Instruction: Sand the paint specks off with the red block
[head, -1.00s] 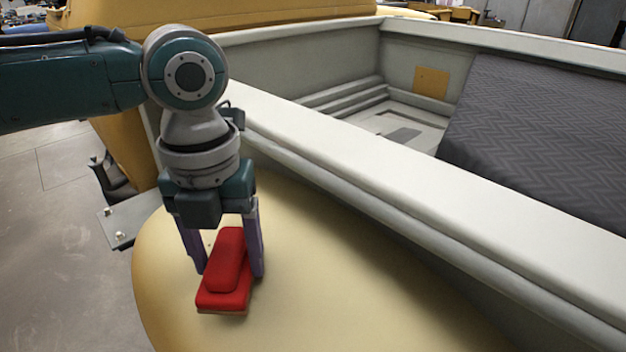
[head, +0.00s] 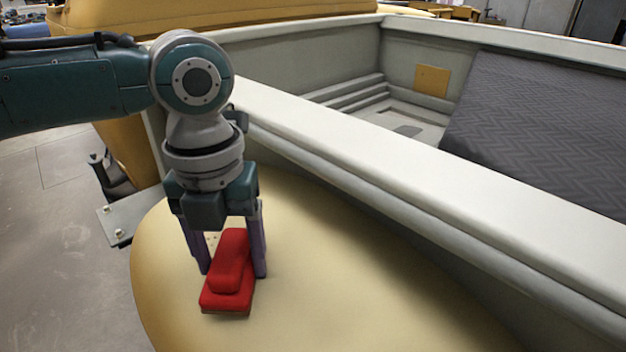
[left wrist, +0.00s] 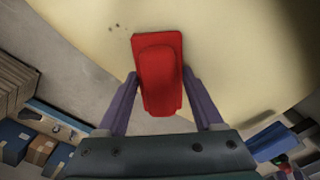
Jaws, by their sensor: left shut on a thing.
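The red block (head: 228,275) has a raised grip on top and sits on the cream-yellow curved panel (head: 340,290), or very close to it. My left gripper (head: 232,270) points down and is shut on the block's raised grip, one purple finger on each side. In the left wrist view the red block (left wrist: 160,75) is held between the fingers. A few small dark paint specks (left wrist: 114,28) show on the panel beside the block's far end. In the head view specks (head: 212,238) show between the left finger and the block. Any specks under the block are hidden. My right gripper is not in view.
A pale grey body rail (head: 400,165) runs along the panel's right side, with an open interior and a dark patterned seat (head: 550,130) beyond it. A metal bracket (head: 118,222) juts out at the panel's left edge. The panel's front and right are clear.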

